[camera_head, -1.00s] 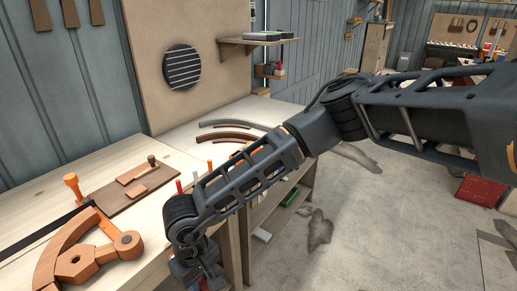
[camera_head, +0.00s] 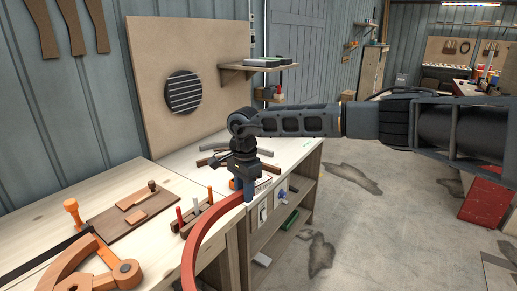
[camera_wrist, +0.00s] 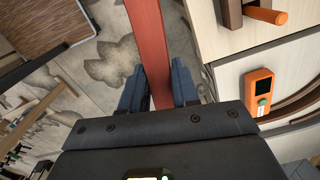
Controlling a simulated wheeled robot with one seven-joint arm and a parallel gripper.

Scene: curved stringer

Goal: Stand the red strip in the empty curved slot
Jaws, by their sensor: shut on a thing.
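The red strip (camera_head: 205,228) is a long, curved band. My gripper (camera_head: 248,192) is shut on it near one end and holds it in the air in front of the bench edge. From the gripper, the strip arcs left and down out of the bottom of the head view. In the wrist view, the strip (camera_wrist: 148,40) runs from between my fingers (camera_wrist: 158,88) up past the top edge, over the floor. Dark curved pieces (camera_head: 207,162) lie on the white bench behind my gripper, partly covered by it. I cannot make out the empty curved slot among them.
A rack with upright handles (camera_head: 196,212) stands on the bench just left of the strip. An orange-brown curved wooden piece (camera_head: 72,264) and a brown board (camera_head: 112,220) lie further left. An orange device (camera_wrist: 262,92) is on the white bench in the wrist view.

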